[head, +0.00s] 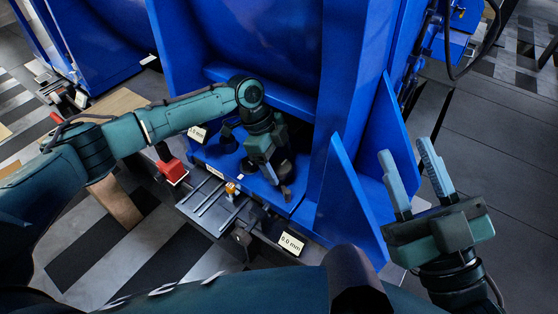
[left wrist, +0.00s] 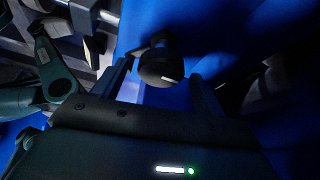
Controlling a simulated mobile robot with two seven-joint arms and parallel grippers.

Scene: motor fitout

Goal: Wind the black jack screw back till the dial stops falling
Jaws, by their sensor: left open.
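A black knob with a white mark (left wrist: 160,64), which looks like the jack screw's head, sits between the spread fingers of my left gripper (left wrist: 160,74) in the left wrist view. The fingers stand on either side of it with gaps, not closed on it. In the head view my left gripper (head: 279,178) points down at the blue motor foot, just above a small dark knob (head: 287,194). A dial readout (head: 291,243) at the front shows about 0.0 mm. My right gripper (head: 407,180) is open and empty at right.
A red block (head: 173,171) stands left of the foot. A small brass-coloured part (head: 232,188) and metal rails (head: 207,201) lie in front of it. Blue gusset plates (head: 352,185) rise between my two grippers. Floor at far right is clear.

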